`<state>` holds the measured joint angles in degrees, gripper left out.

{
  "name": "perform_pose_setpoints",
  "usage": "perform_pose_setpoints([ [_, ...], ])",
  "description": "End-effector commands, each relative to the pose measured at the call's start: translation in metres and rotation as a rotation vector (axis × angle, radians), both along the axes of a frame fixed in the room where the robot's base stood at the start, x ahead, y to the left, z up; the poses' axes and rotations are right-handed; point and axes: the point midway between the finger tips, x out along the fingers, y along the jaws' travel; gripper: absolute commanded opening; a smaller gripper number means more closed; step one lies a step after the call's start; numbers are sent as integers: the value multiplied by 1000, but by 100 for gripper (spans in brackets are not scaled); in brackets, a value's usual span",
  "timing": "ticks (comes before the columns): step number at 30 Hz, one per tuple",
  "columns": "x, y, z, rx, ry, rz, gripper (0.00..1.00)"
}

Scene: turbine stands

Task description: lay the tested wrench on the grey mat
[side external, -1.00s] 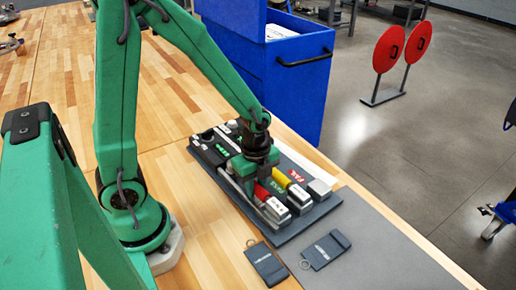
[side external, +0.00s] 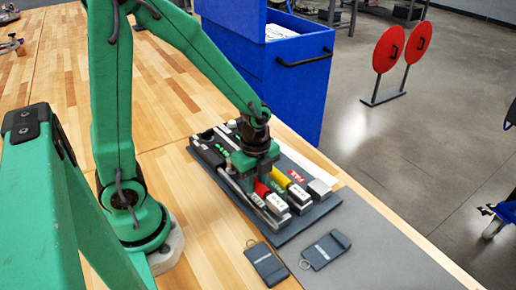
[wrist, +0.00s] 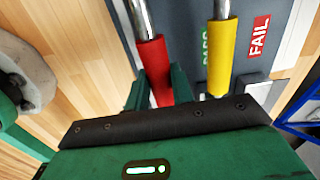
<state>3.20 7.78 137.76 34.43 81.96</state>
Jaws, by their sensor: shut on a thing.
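A wrench with a red handle (side external: 262,188) lies along the dark test stand (side external: 322,211); its bright shaft shows in the wrist view. My gripper (wrist: 157,84) is shut on this red handle, with one green finger on each side. In the side external view my gripper (side external: 254,180) hides part of the wrench, and I cannot tell whether it is lifted. A yellow-handled wrench (wrist: 221,60) lies to its right. A green PASS label (wrist: 205,42) and a red FAIL label (wrist: 259,36) are on the stand.
Two dark tags with rings, one to the left (side external: 266,264) and one to the right (side external: 326,249), lie at the mat's near left edge. A blue cabinet (side external: 290,90) stands beyond the bench.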

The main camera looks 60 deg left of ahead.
Motion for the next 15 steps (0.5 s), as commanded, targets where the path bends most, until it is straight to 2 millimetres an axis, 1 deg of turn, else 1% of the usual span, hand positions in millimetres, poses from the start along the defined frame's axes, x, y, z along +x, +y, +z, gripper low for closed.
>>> perform_pose_setpoints([
  [9,1,0,13,0,-3,0,0],
  [15,1,0,15,0,-2,0,0],
])
